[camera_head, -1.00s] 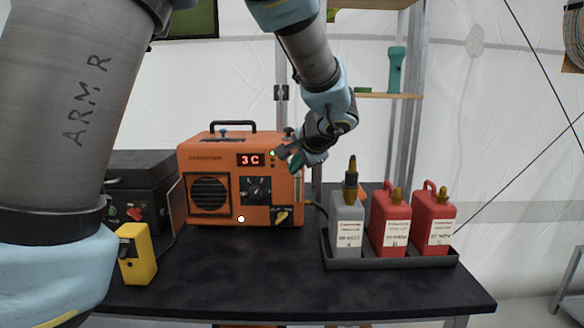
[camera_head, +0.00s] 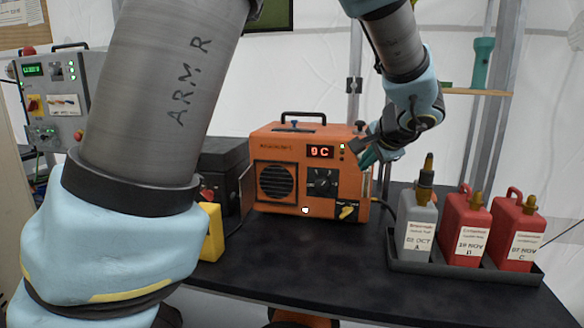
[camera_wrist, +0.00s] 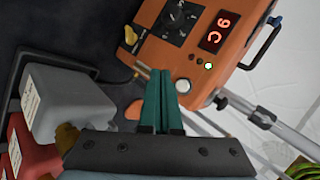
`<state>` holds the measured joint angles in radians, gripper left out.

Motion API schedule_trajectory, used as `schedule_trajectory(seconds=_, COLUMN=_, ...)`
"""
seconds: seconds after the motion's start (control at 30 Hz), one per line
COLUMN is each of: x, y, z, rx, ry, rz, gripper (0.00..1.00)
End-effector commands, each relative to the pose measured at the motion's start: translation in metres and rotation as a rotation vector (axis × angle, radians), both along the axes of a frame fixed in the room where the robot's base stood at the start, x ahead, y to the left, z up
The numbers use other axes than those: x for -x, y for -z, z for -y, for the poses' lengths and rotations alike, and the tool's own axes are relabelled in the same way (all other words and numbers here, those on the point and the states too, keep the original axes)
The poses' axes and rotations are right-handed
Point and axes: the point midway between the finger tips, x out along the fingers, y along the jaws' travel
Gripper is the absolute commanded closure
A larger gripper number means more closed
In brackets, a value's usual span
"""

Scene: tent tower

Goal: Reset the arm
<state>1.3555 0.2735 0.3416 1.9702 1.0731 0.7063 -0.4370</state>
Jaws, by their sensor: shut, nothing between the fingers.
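My gripper (camera_head: 366,157) is at the right front side of the orange heater box (camera_head: 262,190), close to its upper right edge. In the wrist view my gripper (camera_wrist: 161,82) shows two green fingers pressed together with nothing between them. The heater box also shows in the wrist view (camera_wrist: 215,75), beyond the fingertips; I cannot tell whether they touch it. Its red display reads "9 C", with a black dial and a yellow switch below it. My arm reaches down from the top of the head view.
A black tray (camera_head: 470,266) holds a grey can (camera_head: 416,222) and two red cans (camera_head: 465,225) right of the box. A yellow device (camera_head: 212,232) and a black case (camera_head: 222,165) are on the left. A grey panel (camera_head: 50,95) stands far left. The table front (camera_head: 320,250) is clear.

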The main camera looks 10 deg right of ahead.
Motion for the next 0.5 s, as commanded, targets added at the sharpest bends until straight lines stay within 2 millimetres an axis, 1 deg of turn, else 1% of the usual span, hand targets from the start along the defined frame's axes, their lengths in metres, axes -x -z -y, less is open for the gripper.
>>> schedule_trajectory(seconds=0.07, x=-0.004, y=0.004, z=-0.011, rx=0.002, ry=-0.024, rz=-0.019, gripper=1.0)
schedule_trajectory(seconds=0.17, x=-0.013, y=0.019, z=-0.044, rx=0.013, ry=-0.095, rz=-0.081, gripper=1.0)
schedule_trajectory(seconds=0.2, x=-0.016, y=0.027, z=-0.062, rx=0.02, ry=-0.136, rz=-0.116, gripper=1.0)
schedule_trajectory(seconds=0.27, x=-0.019, y=0.04, z=-0.093, rx=0.039, ry=-0.206, rz=-0.178, gripper=1.0)
schedule_trajectory(seconds=0.3, x=-0.02, y=0.049, z=-0.115, rx=0.056, ry=-0.257, rz=-0.22, gripper=1.0)
schedule_trajectory(seconds=0.37, x=-0.018, y=0.062, z=-0.146, rx=0.084, ry=-0.333, rz=-0.282, gripper=1.0)
schedule_trajectory(seconds=0.4, x=-0.016, y=0.07, z=-0.165, rx=0.106, ry=-0.381, rz=-0.32, gripper=1.0)
schedule_trajectory(seconds=0.47, x=-0.01, y=0.081, z=-0.193, rx=0.142, ry=-0.457, rz=-0.374, gripper=1.0)
schedule_trajectory(seconds=0.5, x=-0.005, y=0.087, z=-0.21, rx=0.169, ry=-0.508, rz=-0.408, gripper=1.0)
